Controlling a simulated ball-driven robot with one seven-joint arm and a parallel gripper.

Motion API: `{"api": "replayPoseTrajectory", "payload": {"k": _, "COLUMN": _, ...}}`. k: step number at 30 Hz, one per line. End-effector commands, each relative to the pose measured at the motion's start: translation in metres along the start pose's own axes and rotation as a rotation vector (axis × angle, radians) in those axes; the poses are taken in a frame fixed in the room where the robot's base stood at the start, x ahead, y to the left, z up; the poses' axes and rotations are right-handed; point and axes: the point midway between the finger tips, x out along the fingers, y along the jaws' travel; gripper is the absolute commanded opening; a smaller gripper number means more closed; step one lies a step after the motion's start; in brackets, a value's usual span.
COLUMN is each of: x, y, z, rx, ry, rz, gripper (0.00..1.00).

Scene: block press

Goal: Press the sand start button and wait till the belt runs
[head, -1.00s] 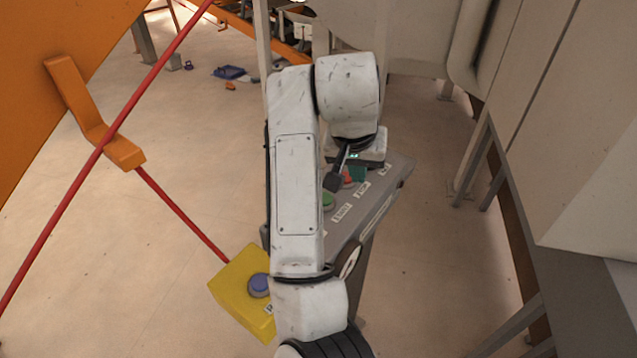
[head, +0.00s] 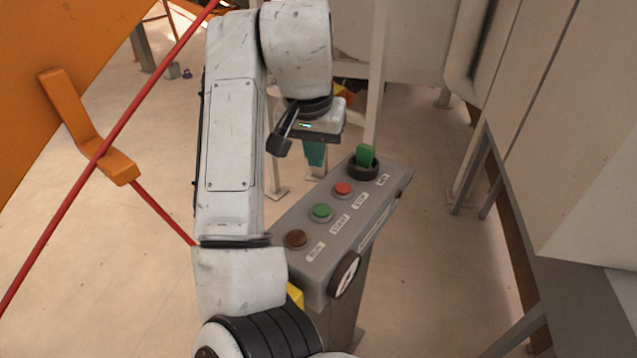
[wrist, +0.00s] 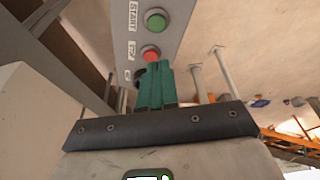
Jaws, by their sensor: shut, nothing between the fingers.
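The grey control panel (head: 372,222) stands on a post in the middle of the head view. Its green button (head: 321,211) beside the START label is round and uncovered; it also shows in the wrist view (wrist: 157,20). My gripper (head: 315,155), with teal fingers, is shut and empty. It hangs past the panel's far left edge, apart from the green button. In the wrist view my fingertips (wrist: 155,68) overlap the line of sight just below the red STOP button (wrist: 151,53); contact cannot be told. No belt can be made out.
The panel also carries a brown button (head: 296,239), the red button (head: 343,189) and a green selector (head: 365,158). An orange structure (head: 60,35) and red bar (head: 130,105) are at left. Pale machine housing (head: 575,130) fills the right.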

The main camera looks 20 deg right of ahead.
Motion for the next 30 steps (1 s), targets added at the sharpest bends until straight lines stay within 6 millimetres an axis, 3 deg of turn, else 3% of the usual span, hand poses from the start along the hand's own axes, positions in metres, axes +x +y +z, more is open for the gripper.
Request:
{"api": "replayPoseTrajectory", "payload": {"k": 18, "x": 0.105, "y": 0.001, "z": 0.004, "rx": -0.002, "ry": -0.004, "rz": 0.003, "gripper": 0.00}}
{"api": "replayPoseTrajectory", "payload": {"k": 24, "x": 0.127, "y": 0.001, "z": 0.010, "rx": -0.001, "ry": -0.002, "rz": 0.002, "gripper": 0.00}}
{"api": "replayPoseTrajectory", "payload": {"k": 30, "x": 0.135, "y": 0.001, "z": 0.012, "rx": 0.000, "ry": 0.000, "rz": 0.001, "gripper": 0.00}}
